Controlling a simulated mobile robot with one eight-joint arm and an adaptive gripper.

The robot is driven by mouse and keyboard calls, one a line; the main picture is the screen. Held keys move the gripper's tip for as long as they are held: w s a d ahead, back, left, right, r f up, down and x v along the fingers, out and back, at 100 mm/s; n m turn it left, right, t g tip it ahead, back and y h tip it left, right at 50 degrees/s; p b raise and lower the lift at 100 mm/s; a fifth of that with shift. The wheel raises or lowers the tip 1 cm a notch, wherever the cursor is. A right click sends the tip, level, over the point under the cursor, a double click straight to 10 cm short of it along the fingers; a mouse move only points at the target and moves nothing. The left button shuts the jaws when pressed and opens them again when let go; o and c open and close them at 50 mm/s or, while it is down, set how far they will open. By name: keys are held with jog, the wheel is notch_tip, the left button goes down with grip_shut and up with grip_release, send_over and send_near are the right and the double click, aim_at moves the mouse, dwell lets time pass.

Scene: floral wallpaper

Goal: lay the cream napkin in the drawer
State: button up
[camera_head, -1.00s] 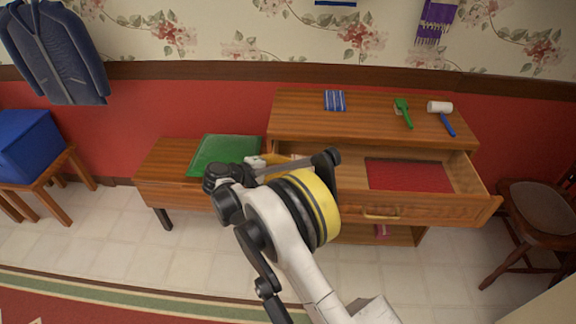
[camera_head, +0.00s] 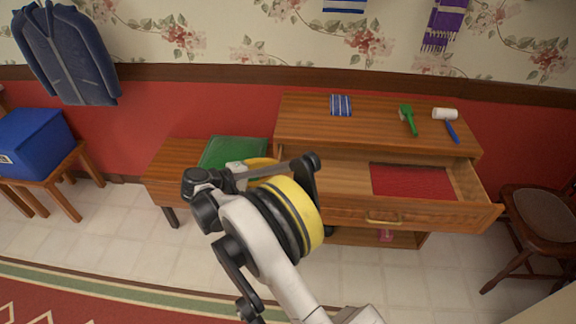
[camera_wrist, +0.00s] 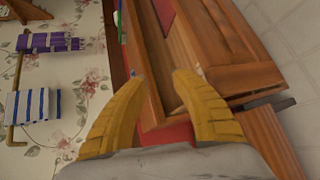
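I cannot make out the cream napkin in either view. The drawer (camera_head: 350,213) of the wooden dresser is pulled out, with a flat red piece (camera_head: 412,181) inside on the right. Its left part is partly hidden by my arm. My gripper (camera_wrist: 157,78) shows two yellow fingers apart in the wrist view, with nothing visible between them. In the head view it is largely hidden behind my wrist, left of the drawer and near the low side table (camera_head: 165,178).
On the dresser top (camera_head: 375,125) lie a blue striped cloth (camera_head: 341,105), a green brush (camera_head: 408,119) and a white-headed mallet (camera_head: 446,115). A green item (camera_head: 225,149) lies on the side table. A blue box (camera_head: 35,143) stands left; a chair (camera_head: 540,215) stands right.

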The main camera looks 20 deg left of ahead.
jog(key=d+r+m+g+y, duration=0.2)
jog(key=d+r, duration=0.8)
jog(key=d, duration=0.3)
jog(key=d+r+m+g+y, duration=0.1)
jog(key=d+r+m+g, duration=0.15)
jog(key=d+r, duration=0.8)
jog(key=s+d+r+m+g+y, duration=0.1)
jog(key=s+d+m+y, duration=0.1)
jog(key=s+d, duration=0.5)
jog(key=s+d+r+m+y, duration=0.15)
jog(key=s+d, duration=0.35)
jog(key=d, duration=0.5)
jog(key=s+d+f+m+t+y, duration=0.1)
jog(key=s+d+f+m, duration=0.2)
jog(key=s, duration=0.8)
jog(key=shift+s+d+m+y+p, duration=0.35)
jog(key=shift+s+d+m+p, duration=0.1)
jog(key=shift+d+m, duration=0.6)
